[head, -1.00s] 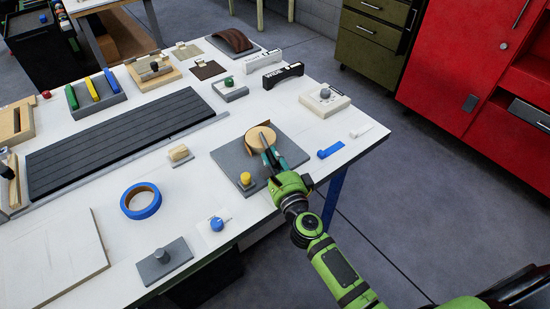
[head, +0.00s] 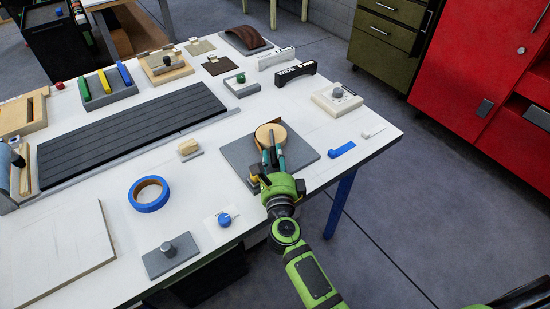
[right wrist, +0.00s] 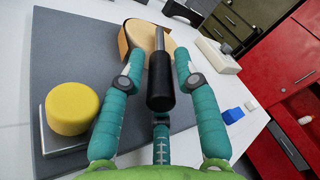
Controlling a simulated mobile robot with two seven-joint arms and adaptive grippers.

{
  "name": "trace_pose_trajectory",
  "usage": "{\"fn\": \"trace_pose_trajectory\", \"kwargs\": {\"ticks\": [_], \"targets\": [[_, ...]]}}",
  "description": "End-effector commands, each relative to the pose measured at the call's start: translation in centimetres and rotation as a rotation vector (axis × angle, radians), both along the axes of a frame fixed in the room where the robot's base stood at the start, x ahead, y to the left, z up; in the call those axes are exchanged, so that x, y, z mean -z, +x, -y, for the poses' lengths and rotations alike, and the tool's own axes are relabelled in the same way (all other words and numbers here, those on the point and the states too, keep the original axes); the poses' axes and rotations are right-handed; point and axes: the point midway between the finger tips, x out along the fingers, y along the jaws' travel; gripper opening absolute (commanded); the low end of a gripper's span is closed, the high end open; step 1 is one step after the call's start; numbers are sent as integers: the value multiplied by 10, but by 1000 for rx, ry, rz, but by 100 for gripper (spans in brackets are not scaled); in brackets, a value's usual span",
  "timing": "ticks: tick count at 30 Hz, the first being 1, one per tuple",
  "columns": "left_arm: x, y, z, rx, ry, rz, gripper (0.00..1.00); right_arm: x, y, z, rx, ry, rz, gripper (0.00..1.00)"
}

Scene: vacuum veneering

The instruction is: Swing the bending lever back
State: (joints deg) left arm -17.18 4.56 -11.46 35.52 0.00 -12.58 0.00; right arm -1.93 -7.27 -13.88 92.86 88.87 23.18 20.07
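The bending lever is a metal rod with a black handle (right wrist: 160,85), mounted at a round wooden form (head: 268,133) on a grey base plate (head: 240,152). The wooden form also shows at the top of the right wrist view (right wrist: 140,38), with a brown strip along its left side. My right gripper (right wrist: 158,80) is open, its two teal fingers on either side of the black handle with a gap on each side. In the head view my right gripper (head: 274,152) hides most of the lever. A yellow knob (right wrist: 73,108) stands left of the fingers. My left gripper is not in view.
A blue piece (head: 341,150) and a small white piece (head: 373,131) lie right of the plate. A blue tape roll (head: 149,194) and a blue knob (head: 225,220) lie to the left. A long dark slatted panel (head: 130,132) fills the table's middle.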

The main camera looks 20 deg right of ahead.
Motion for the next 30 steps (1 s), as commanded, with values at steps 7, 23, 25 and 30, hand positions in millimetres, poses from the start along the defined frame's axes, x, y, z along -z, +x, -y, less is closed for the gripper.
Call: {"fn": "trace_pose_trajectory", "kwargs": {"ticks": [7, 23, 25, 30], "targets": [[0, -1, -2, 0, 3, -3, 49, 2, -22, -4, 0, 1, -3, 32], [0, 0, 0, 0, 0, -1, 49, 0, -113, -19, 0, -1, -1, 32], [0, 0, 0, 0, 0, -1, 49, 0, -117, -20, 0, -1, 0, 32], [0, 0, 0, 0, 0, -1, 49, 0, -118, -20, 0, 0, 0, 32]]}}
